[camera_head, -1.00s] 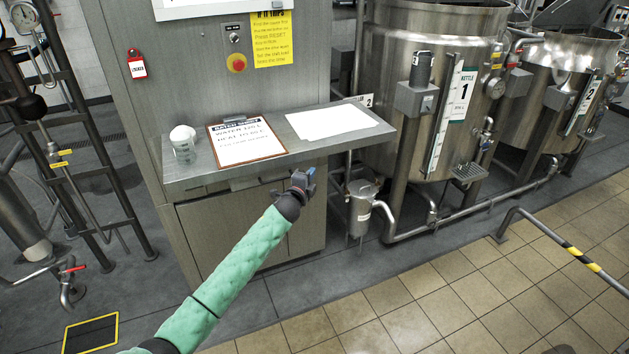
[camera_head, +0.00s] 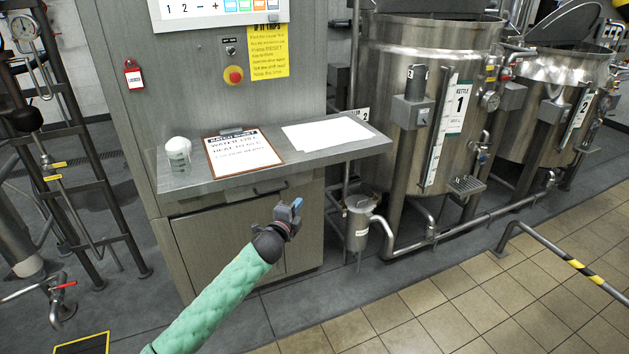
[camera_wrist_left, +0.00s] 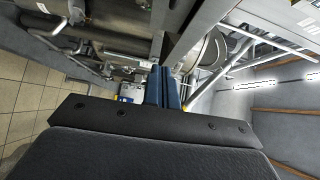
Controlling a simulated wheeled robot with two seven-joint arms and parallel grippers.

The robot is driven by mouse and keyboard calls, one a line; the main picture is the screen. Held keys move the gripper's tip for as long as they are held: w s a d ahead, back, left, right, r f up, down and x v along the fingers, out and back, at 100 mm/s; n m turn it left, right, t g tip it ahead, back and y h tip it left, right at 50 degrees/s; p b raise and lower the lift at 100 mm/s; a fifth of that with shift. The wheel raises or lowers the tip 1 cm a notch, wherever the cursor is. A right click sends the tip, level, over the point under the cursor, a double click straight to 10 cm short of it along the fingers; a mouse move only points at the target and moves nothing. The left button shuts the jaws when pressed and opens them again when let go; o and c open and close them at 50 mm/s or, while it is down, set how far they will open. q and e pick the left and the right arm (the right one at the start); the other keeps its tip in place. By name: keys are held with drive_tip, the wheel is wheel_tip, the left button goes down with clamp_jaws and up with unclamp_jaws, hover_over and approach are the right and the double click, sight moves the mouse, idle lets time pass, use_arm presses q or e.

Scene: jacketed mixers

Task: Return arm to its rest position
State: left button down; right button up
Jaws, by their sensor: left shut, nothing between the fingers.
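My left arm, in a green quilted sleeve, comes in from the bottom of the head view. My left gripper (camera_head: 292,207) is shut and empty. It appears in front of the cabinet below the metal shelf. In the left wrist view, the blue fingers of my left gripper (camera_wrist_left: 163,88) are together with nothing between them. My right gripper is not in view.
A metal shelf (camera_head: 215,186) holds a clipboard (camera_head: 243,153), white paper (camera_head: 328,134) and a clear cup (camera_head: 178,155). Kettle 1 (camera_head: 395,60) and kettle 2 (camera_head: 540,75) stand to the right with pipes. A striped rail (camera_head: 565,259) crosses the tiled floor.

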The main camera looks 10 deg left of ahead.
use_arm(q)
drive_tip(key=a+f+n+g+y, duration=0.2)
drive_tip(key=a+f+n, duration=0.1)
drive_tip(key=f+n, duration=0.35)
drive_tip(key=a+f+n+g+y, duration=0.25)
drive_tip(key=a+f+n, duration=0.2)
drive_tip(key=f, duration=0.25)
drive_tip(key=s+d+f+n+g, duration=0.1)
drive_tip(key=s+f+n+g, duration=0.1)
drive_tip(key=s+f, duration=0.6)
drive_tip(key=s+d+f+n+g, duration=0.1)
drive_tip(key=s+f+n+g, duration=0.3)
drive_tip(key=f, duration=0.8)
drive_tip(key=s+d+f+g+h, duration=0.1)
drive_tip(key=s+d+f+g, duration=0.2)
drive_tip(key=s+f, duration=1.55)
drive_tip(key=s+d+f+g, duration=0.1)
drive_tip(key=s+f, duration=0.1)
drive_tip(key=s, duration=0.7)
drive_tip(key=s+d+f, duration=0.1)
drive_tip(key=s+f, duration=0.2)
drive_tip(key=s, duration=0.6)
drive_tip(key=s+d+f+n+g, duration=0.1)
drive_tip(key=s+d+f, duration=0.1)
drive_tip(key=s, duration=0.7)
drive_tip(key=shift+f+g+h, duration=0.35)
drive_tip(key=shift+f, duration=0.05)
